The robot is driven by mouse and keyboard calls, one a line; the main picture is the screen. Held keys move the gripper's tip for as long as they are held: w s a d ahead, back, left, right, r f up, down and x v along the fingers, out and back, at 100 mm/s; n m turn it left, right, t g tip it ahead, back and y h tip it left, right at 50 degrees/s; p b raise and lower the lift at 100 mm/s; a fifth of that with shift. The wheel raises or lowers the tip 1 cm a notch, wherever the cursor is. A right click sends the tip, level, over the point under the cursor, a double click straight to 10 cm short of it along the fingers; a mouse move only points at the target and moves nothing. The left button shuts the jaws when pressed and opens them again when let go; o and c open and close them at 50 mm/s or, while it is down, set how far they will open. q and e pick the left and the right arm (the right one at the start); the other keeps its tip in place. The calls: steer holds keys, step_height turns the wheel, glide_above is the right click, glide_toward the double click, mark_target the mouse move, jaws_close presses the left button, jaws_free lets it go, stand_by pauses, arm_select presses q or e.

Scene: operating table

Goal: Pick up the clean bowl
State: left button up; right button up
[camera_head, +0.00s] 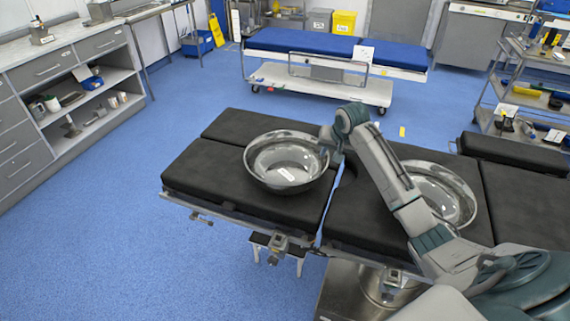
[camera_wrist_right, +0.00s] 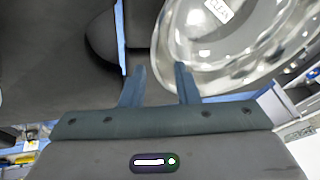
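The clean bowl (camera_head: 262,165), a wide shiny steel bowl with a small white label inside, stands upright on the black operating table's left part. In the right wrist view the bowl (camera_wrist_right: 255,58) fills the upper right, and its label reads "CLEAN". My right gripper (camera_head: 325,150) is at the bowl's right rim in the head view. In the wrist view its two fingers (camera_wrist_right: 160,72) are apart, one outside the rim and one over the bowl's edge. Whether they touch the rim cannot be told. My left gripper is not in view.
A second steel bowl (camera_head: 460,190) stands further right on the operating table (camera_head: 215,190), partly hidden behind my right arm. A gap splits the table's padded sections. A blue-topped trolley (camera_head: 290,41) stands behind, and a loaded cart is at the right.

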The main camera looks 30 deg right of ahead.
mark_target(324, 159)
steer(key=shift+p+x, duration=0.75)
steer(key=shift+x, duration=3.15)
steer(key=shift+w+d+r, duration=0.1)
steer(key=shift+d+r, duration=0.05)
steer(key=shift+r, duration=0.05)
jaws_close()
